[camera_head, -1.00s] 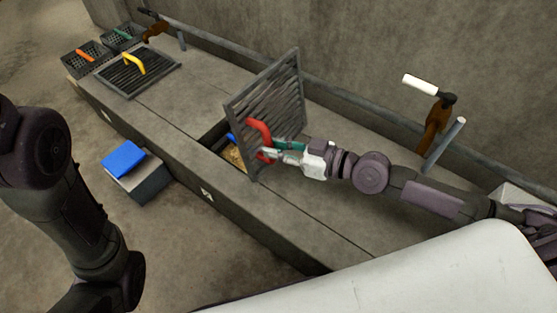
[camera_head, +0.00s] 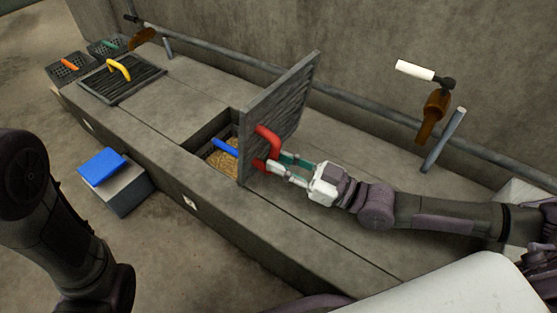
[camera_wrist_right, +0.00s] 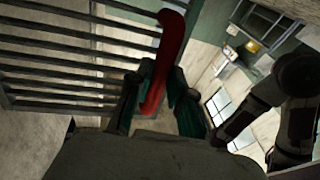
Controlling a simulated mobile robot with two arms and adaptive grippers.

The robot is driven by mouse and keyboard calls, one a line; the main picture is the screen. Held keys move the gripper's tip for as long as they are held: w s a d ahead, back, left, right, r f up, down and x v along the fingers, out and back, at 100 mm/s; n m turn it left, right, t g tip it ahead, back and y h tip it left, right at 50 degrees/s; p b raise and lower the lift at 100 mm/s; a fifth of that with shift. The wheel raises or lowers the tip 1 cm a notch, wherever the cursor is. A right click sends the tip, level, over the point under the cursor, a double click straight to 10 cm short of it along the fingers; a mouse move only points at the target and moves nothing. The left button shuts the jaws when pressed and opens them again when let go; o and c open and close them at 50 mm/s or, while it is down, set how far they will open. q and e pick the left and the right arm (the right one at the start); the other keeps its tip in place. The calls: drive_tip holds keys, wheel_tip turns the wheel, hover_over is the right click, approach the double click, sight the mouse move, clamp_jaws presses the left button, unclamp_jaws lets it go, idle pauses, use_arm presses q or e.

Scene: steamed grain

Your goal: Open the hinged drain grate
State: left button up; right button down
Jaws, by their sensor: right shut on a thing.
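The hinged drain grate (camera_head: 284,104) stands raised, roughly upright, at the right side of a square opening (camera_head: 207,129) in the concrete bench. Its red handle (camera_head: 268,140) is on the face toward my right arm. My right gripper (camera_head: 277,166) is shut on this handle. In the right wrist view the red handle (camera_wrist_right: 165,50) runs between the fingers (camera_wrist_right: 158,92), beside the grate's bars (camera_wrist_right: 75,55). Inside the opening a blue handle (camera_head: 226,148) and tan grain (camera_head: 222,163) show; the grate hides part of them. My left arm is at the left, its gripper out of frame.
A second grate (camera_head: 121,82) with a yellow handle (camera_head: 119,69) lies flat at the far left. Two dark baskets (camera_head: 70,68) stand beyond it. A blue pad (camera_head: 102,166) rests on a grey block on the floor. A brown valve with a white handle (camera_head: 414,70) is at the wall.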

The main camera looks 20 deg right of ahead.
drive_tip(key=shift+s, duration=0.1)
idle(0.3)
drive_tip(key=c, duration=1.1)
unclamp_jaws()
drive_tip(key=shift+o, duration=0.2)
drive_tip(key=shift+f, duration=0.1)
drive_tip(key=shift+d, duration=0.1)
drive_tip(key=v, duration=0.7)
drive_tip(key=shift+d, duration=0.15)
drive_tip(key=shift+s+f, duration=0.1)
